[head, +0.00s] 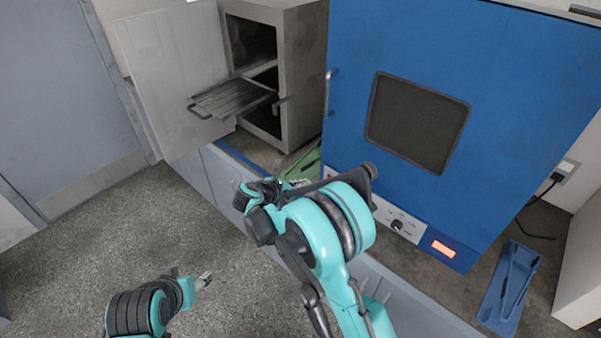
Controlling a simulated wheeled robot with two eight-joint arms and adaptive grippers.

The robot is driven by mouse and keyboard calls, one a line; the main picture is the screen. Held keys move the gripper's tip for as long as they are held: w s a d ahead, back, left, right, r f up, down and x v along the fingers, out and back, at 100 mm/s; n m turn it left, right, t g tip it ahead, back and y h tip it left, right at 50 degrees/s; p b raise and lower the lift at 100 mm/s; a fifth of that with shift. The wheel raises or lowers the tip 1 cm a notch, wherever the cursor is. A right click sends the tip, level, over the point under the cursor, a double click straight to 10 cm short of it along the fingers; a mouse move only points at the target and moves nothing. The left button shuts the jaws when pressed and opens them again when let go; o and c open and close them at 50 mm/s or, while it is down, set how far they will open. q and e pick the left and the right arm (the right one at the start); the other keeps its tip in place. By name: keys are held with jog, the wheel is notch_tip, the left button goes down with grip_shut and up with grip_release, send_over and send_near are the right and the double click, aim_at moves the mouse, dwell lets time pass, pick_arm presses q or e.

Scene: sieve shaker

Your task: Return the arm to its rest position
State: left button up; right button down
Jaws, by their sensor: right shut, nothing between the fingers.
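My right arm comes up from the bottom centre of the head view and bends at a turquoise joint in front of the counter. Its gripper (300,183) is small and partly hidden behind my own arm links, near the counter's front edge below the grey cabinet. It is shut and empty. My left gripper (204,280) is at the lower left, over the speckled floor and well apart from the counter. Its fingers are too small to tell open from shut.
A grey cabinet (299,60) stands with its door (165,75) open and a wire rack (232,99) pulled out. A blue oven (345,60) is closed. A green object (303,160) lies between them. A blue holder (508,290) lies at right. Floor at left is free.

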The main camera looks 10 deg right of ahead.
jog(key=s+d+r+m+g+y+b, duration=0.1)
jog(key=s+d+r+m+y, duration=0.2)
jog(key=s+m, duration=0.35)
jog(key=s+d+r+m+g+y, duration=0.1)
jog(key=s+d+r+m+y, duration=0.15)
jog(key=s+r+m, duration=0.35)
jog(key=s+f+m+y, duration=0.1)
jog(key=s+m+y, duration=0.1)
jog(key=s+m, duration=0.4)
jog(key=s+a+f+m+t+y+b, duration=0.1)
jog(key=s+m+y, duration=0.1)
jog(key=s+m, duration=0.5)
jog(key=shift+s+f, duration=0.3)
jog(key=shift+s, duration=2.95)
jog(key=shift+t, duration=0.3)
